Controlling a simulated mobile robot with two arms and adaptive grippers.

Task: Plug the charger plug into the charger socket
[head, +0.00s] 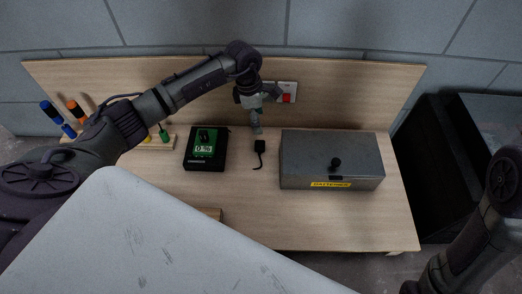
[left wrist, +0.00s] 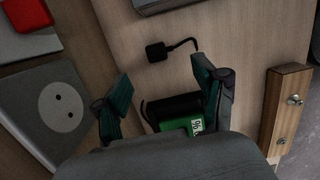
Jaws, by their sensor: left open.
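The charger plug (head: 260,146) is small and black, with a short dark cable. It lies on the bench between the charger and the grey box; it also shows in the left wrist view (left wrist: 156,51). The charger socket is a white wall plate (head: 287,92) with a red switch; the left wrist view shows its round face with two holes (left wrist: 60,103). My left gripper (head: 257,129) points down, open and empty, just behind and above the plug. In the left wrist view its fingertips (left wrist: 162,72) are spread, with the plug beyond them. My right gripper is out of view.
The black charger (head: 204,148) has a green display. A grey box (head: 332,160) labelled batteries stands right of the plug. Coloured-handled tools stand in a wooden rack (head: 158,145) at the left. A back panel (head: 345,100) closes the bench's rear. The front right is clear.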

